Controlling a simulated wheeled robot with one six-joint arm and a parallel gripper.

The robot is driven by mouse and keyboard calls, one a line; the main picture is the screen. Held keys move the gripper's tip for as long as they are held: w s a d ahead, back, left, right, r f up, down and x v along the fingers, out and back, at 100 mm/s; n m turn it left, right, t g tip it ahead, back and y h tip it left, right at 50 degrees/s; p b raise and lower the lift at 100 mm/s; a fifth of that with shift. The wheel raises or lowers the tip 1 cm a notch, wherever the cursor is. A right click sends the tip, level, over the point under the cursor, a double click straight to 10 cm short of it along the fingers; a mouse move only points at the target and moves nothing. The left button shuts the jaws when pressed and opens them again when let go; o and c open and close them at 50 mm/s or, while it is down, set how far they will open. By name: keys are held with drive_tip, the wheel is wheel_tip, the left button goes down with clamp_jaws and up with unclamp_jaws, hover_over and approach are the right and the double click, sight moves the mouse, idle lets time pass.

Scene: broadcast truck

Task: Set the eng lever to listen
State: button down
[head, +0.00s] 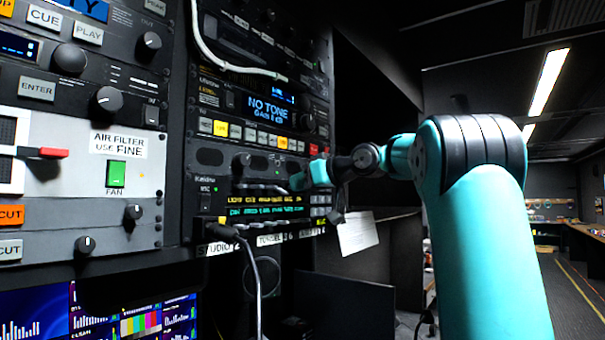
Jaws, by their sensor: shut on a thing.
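My gripper (293,184) reaches in from the right to the intercom-type panel (212,200) in the right-hand rack. It is shut at the panel's face, just above the rows of yellow and green lit text. The small lever in its jaws is mostly hidden by the fingers, and I cannot read an eng or listen mark there. I cannot tell which position the lever is in. My teal arm stretches from the lower right to the panel.
A black cable plug (222,232) sticks out below the lit text, with its cable hanging down. A white cable (212,55) loops across the upper rack. A red-tipped lever (45,152) juts from the left rack. A paper sheet (358,233) hangs right of the rack. The aisle at right is open.

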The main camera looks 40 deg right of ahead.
drive_tip(key=shift+w+r+g+p, duration=0.15)
drive_tip(key=shift+r+g+p, duration=0.6)
drive_tip(key=shift+p, duration=0.4)
drive_tip(key=shift+f+g+p, duration=0.25)
drive_tip(key=shift+g+p, duration=0.15)
drive_tip(key=shift+g, duration=0.05)
drive_tip(key=c, duration=1.1)
unclamp_jaws()
drive_tip(key=shift+f, duration=0.1)
drive_tip(key=p+v, duration=0.8)
drive_tip(key=v, duration=0.9)
drive_tip(key=shift+s+a, duration=0.2)
drive_tip(key=shift+a, duration=0.05)
